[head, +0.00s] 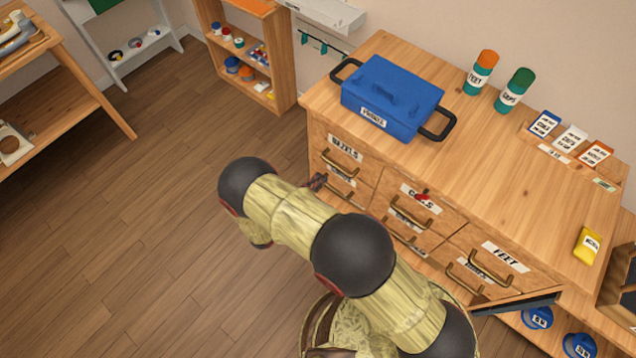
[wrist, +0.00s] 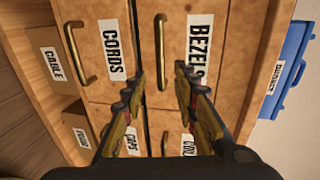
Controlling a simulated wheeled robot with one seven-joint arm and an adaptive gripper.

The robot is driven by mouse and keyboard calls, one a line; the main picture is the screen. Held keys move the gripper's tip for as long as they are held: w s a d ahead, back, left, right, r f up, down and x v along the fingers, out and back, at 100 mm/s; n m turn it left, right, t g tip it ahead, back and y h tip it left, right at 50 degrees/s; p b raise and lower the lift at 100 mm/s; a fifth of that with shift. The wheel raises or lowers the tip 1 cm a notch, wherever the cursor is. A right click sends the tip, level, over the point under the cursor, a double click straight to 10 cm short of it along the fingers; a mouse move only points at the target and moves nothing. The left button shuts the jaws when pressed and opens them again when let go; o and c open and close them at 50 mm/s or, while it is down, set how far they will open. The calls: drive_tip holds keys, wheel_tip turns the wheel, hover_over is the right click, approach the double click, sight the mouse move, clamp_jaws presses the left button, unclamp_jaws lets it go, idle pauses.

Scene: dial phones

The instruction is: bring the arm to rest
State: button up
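My arm reaches from the lower right of the head view toward the drawer fronts of a wooden cabinet (head: 465,215). My gripper (wrist: 160,82) shows in the wrist view with its two fingers apart and nothing between them. Its tip also shows small and dark in the head view (head: 317,181), in front of the left drawers. In the wrist view the fingers point at the drawer labelled BEZELS (wrist: 205,45) and the drawer labelled CORDS (wrist: 105,45). I cannot tell whether a finger touches a drawer front. Part of the gripper is hidden behind my arm in the head view.
A blue case (head: 392,97) with black handles sits on the cabinet top. An orange-capped canister (head: 481,73), a green-capped canister (head: 514,91), small cards and a yellow item (head: 587,245) are there too. Brass handles stick out from the drawers. Floor at left is clear.

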idle(0.3)
drive_tip(key=s+d+f+m+g+h, duration=0.2)
drive_tip(key=s+d+m+g, duration=0.2)
drive_tip(key=s+d+m, duration=0.4)
drive_tip(key=s+r+m+g, duration=0.45)
drive_tip(key=r+m, duration=0.35)
drive_tip(key=m, duration=0.3)
drive_tip(key=s+d+r+m+g+y, duration=0.1)
drive_tip(key=s+r+m+g+y, duration=0.15)
drive_tip(key=r+m, duration=0.5)
drive_tip(key=s+d+r+m+g+y, duration=0.1)
drive_tip(key=s+r+m+y, duration=0.1)
drive_tip(key=r+m+y, duration=0.5)
drive_tip(key=s+d+r+m+g, duration=0.1)
drive_tip(key=s+r+m, duration=0.1)
drive_tip(key=r+m, duration=0.65)
drive_tip(key=s+d+r+m+t+y, duration=0.1)
drive_tip(key=d+r, duration=0.4)
drive_tip(key=r, duration=0.5)
drive_tip(key=s+d+r+m+t+y, duration=0.1)
drive_tip(key=d+r+t, duration=0.4)
drive_tip(key=r, duration=0.5)
drive_tip(key=shift+s+m, duration=0.45)
drive_tip(key=shift+m, duration=0.75)
